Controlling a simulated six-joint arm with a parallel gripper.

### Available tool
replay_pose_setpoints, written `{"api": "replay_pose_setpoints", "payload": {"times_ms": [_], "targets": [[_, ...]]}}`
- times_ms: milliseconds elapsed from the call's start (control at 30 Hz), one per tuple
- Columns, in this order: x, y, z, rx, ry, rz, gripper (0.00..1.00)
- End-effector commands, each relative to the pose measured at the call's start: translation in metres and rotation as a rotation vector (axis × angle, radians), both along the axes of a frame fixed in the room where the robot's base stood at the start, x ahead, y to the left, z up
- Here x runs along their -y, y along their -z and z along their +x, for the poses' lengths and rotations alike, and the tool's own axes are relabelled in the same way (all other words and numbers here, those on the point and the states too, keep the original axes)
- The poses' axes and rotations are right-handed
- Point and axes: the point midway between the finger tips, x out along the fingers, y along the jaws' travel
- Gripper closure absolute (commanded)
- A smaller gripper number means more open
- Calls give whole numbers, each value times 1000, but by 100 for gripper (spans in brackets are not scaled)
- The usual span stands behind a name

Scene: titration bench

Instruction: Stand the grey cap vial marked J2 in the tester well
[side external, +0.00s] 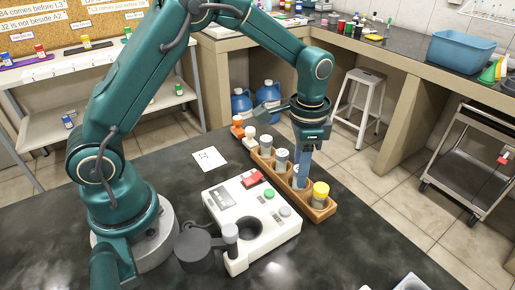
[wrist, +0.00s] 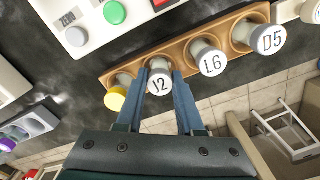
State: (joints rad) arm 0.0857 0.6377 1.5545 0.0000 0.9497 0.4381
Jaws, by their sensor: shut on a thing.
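The vial marked J2 (wrist: 160,83) has a pale grey cap and stands in the wooden rack (wrist: 184,49), between the yellow-capped vial (wrist: 116,97) and the vial marked L6 (wrist: 211,61). My gripper (wrist: 162,75) is shut on the J2 vial, one finger on each side of it. In the side view my gripper (side external: 302,181) points down into the rack (side external: 318,208) and partly hides the vial. The white tester (side external: 262,245) stands left of the rack, with its dark round well (side external: 249,229) in the top and a dark grey lid (side external: 196,250) swung open.
The vial marked D5 (wrist: 271,39) stands beyond L6 in the rack. The tester has a green button (wrist: 115,12) and a red one. A white card (side external: 209,158) lies on the dark bench. A pale tray (side external: 411,283) is at the front edge.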

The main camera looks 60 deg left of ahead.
Motion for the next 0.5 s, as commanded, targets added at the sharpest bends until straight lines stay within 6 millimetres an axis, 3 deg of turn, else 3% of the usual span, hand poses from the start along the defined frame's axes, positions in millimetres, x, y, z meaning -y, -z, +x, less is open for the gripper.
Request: {"api": "replay_pose_setpoints", "payload": {"times_ms": [500], "targets": [[0,-31,1,4,0,0,100]]}}
